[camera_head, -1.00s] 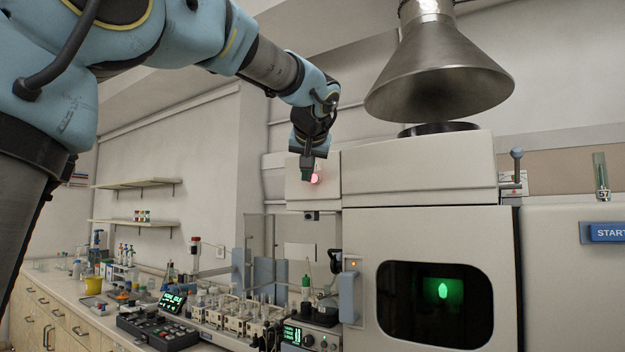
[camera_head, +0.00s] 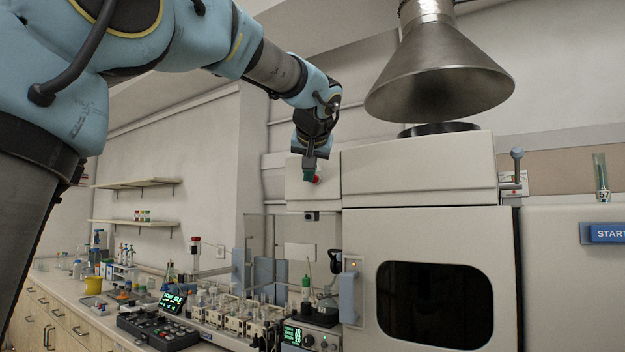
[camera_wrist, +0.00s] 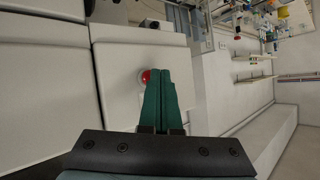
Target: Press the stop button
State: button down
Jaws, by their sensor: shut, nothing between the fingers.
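The red stop button (camera_head: 317,178) is on the front of the pale upper housing of the spectrometer. My gripper (camera_head: 308,178) is at that panel, just left of the button, and partly covers it. In the wrist view the red button (camera_wrist: 146,76) shows beside the tips of my green fingers (camera_wrist: 160,75), which lie together with nothing between them. I cannot tell whether the fingers touch the button. The button looks dull red and unlit. The spectrometer's window (camera_head: 435,304) is dark.
A blue START button (camera_head: 608,232) is on the right panel. A metal exhaust hood (camera_head: 438,80) hangs above the machine. A bench at the lower left carries a sample rack (camera_head: 235,312), a control box (camera_head: 158,330) and several bottles. A blue door handle (camera_head: 349,297) stands out below.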

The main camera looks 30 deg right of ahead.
dwell(0.5)
jog(key=shift+s+a+b, duration=0.4)
jog(key=shift+a+b, duration=0.25)
jog(key=shift+a, duration=0.05)
jog(key=shift+s+a+b, duration=0.4)
jog(key=shift+a+b, duration=0.1)
jog(key=shift+a, duration=0.25)
jog(key=shift+s+a+b, duration=0.4)
jog(key=shift+a+b, duration=0.1)
jog(key=shift+a, duration=0.2)
jog(key=shift+s+a+b, duration=0.4)
jog(key=shift+a+b, duration=0.1)
jog(key=shift+a, duration=0.25)
